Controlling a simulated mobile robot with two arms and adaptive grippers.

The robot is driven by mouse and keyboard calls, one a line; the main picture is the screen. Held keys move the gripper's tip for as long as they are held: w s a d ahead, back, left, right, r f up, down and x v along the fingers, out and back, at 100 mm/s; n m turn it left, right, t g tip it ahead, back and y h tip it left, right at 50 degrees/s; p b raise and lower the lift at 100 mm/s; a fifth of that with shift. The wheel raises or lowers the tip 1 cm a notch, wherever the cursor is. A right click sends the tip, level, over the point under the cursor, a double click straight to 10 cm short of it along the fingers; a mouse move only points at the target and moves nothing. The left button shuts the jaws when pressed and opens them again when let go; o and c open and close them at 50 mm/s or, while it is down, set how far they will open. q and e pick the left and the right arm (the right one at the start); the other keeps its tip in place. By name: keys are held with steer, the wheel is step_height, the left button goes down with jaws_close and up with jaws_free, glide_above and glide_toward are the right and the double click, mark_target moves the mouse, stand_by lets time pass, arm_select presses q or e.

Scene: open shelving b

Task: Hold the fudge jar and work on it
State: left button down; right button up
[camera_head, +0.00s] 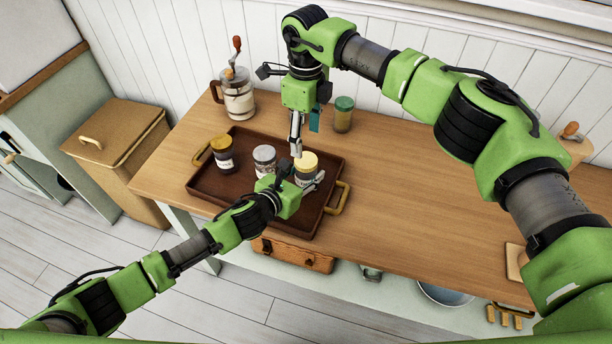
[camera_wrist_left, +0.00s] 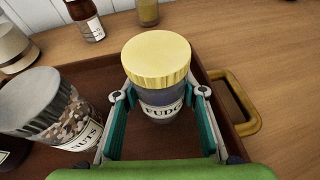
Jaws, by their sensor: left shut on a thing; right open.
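The fudge jar (camera_head: 305,170) has a yellow lid and a white label and stands upright in the right part of the brown tray (camera_head: 225,198). In the left wrist view the fudge jar (camera_wrist_left: 158,80) sits between the two fingers, its label reading "FUD". My left gripper (camera_head: 298,184) is shut on the jar's body from the front. My right gripper (camera_head: 297,150) is open and points down just above and behind the jar's lid, apparently holding nothing. The right gripper does not show in the left wrist view.
A green-lidded jar (camera_head: 343,114) and a glass grinder (camera_head: 238,97) stand behind.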

mark_target(306, 160)
steer(key=shift+r+n, duration=0.35)
steer(key=shift+n, duration=0.45)
steer(key=shift+f, duration=0.1)
steer(key=shift+f, duration=3.95)
steer(key=c, duration=1.1)
steer(key=shift+c, duration=0.2)
steer(key=o, duration=1.3)
